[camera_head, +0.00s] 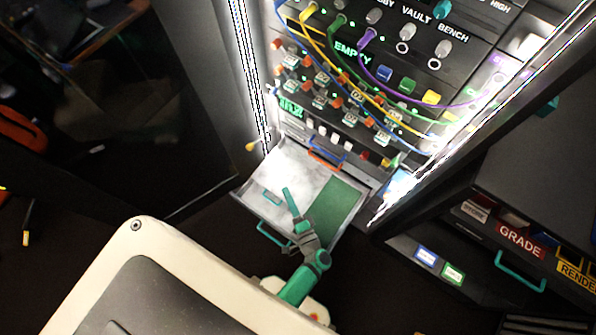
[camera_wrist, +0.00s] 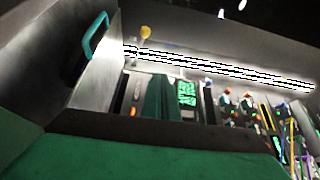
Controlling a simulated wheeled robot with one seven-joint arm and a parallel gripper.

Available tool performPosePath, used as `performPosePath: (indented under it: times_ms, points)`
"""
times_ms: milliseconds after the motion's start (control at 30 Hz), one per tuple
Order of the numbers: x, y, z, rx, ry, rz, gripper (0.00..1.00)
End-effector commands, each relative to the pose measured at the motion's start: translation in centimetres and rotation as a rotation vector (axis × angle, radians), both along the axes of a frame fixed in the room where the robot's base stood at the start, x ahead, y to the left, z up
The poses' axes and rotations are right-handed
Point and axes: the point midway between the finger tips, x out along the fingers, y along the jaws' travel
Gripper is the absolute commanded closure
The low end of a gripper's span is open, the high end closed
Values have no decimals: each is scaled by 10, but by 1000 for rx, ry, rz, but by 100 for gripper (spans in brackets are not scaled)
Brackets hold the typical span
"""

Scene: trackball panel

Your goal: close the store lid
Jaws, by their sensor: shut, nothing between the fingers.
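A pale metal plate with a small teal handle, which looks like the store lid (camera_head: 256,182), is at the left of the pull-out tray below the panel. In the wrist view the metal plate (camera_wrist: 98,88) stands steeply at the left, with its teal handle (camera_wrist: 95,35) near the top; its exact angle is unclear. My gripper (camera_head: 287,191) is shut and empty, over the tray beside the plate. I cannot tell whether it touches the plate. The green surface (camera_head: 333,203) is to the right of my gripper.
A lower teal handle (camera_head: 272,235) is on the tray front. The panel (camera_head: 345,75) above carries cables, knobs and coloured switches. A dark cabinet with a GRADE label (camera_head: 521,241) stands at the right. Bright strips flank the panel.

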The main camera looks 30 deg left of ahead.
Motion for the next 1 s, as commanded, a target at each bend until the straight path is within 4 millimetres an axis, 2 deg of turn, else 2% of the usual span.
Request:
performPosePath:
  times_ms: [200, 667, 867, 1000]
  points:
    - [-6, 6, -4, 0, -1, 16, 100]
    - [-7, 7, -5, -1, 0, 18, 100]
    - [-15, -7, -5, 0, 1, 15, 100]
    - [-30, -28, -7, -1, 1, 15, 100]
